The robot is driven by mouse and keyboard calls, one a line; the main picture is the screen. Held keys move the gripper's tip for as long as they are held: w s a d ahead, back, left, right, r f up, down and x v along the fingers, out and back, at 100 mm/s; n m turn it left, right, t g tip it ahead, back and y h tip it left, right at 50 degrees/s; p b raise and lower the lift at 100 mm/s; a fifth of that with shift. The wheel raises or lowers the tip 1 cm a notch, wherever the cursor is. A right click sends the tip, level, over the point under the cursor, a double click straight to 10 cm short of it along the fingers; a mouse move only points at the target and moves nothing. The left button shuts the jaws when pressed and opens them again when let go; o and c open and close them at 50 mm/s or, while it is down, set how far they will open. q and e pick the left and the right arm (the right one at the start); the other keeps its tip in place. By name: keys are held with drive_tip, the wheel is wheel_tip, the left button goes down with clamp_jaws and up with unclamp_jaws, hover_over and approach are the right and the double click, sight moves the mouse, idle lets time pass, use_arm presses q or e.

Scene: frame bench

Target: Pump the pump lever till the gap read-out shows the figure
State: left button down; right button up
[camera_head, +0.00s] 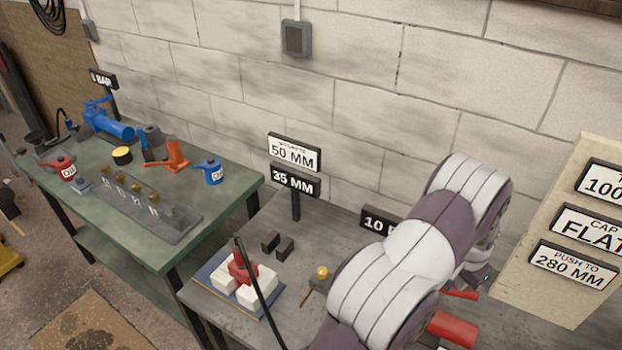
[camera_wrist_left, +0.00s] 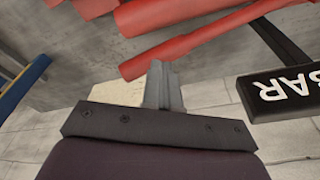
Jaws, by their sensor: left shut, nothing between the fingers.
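A white sign (camera_head: 294,153) reads 50 MM under a smaller line too small to read. A black read-out (camera_head: 295,181) below it shows 35 MM. A red cylinder (camera_head: 453,328) and a thin red bar (camera_head: 461,294) show beside my left arm on the grey bench; my arm hides much around them. In the left wrist view, red bars (camera_wrist_left: 190,42) cross above the fingers; I cannot tell which is the pump lever. My left gripper (camera_wrist_left: 162,85) is shut and empty, close to these bars; contact is unclear. My right gripper is not in view.
A black sign (camera_head: 380,222) showing 10 is partly behind my arm. White blocks with a red piece (camera_head: 243,267) sit on a blue-edged plate. A cream board (camera_head: 560,240) with signs stands at the right. A green bench (camera_head: 225,187) with tools stands left.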

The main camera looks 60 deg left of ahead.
use_arm(q)
drive_tip(key=shift+f, duration=0.15)
idle(0.6)
drive_tip(key=b+x, duration=0.2)
drive_tip(key=s+b+x, duration=0.1)
drive_tip(key=b+x, duration=0.1)
drive_tip(key=x, duration=0.1)
drive_tip(key=b+x, duration=0.2)
drive_tip(key=x, duration=0.1)
drive_tip(key=shift+s+f, duration=0.25)
drive_tip(key=shift+s, duration=0.1)
drive_tip(key=shift+r+p, duration=0.3)
drive_tip(key=shift+r, duration=0.15)
drive_tip(key=p+v, duration=0.2)
drive_tip(key=w+p+v, duration=0.1)
drive_tip(key=p+v, duration=0.1)
drive_tip(key=v, duration=0.1)
drive_tip(key=p+v, duration=0.1)
drive_tip(key=v, duration=0.1)
drive_tip(key=shift+w+r+p, duration=0.25)
drive_tip(key=shift+r+p, duration=0.15)
drive_tip(key=shift+r, duration=0.1)
drive_tip(key=shift+f, duration=0.3)
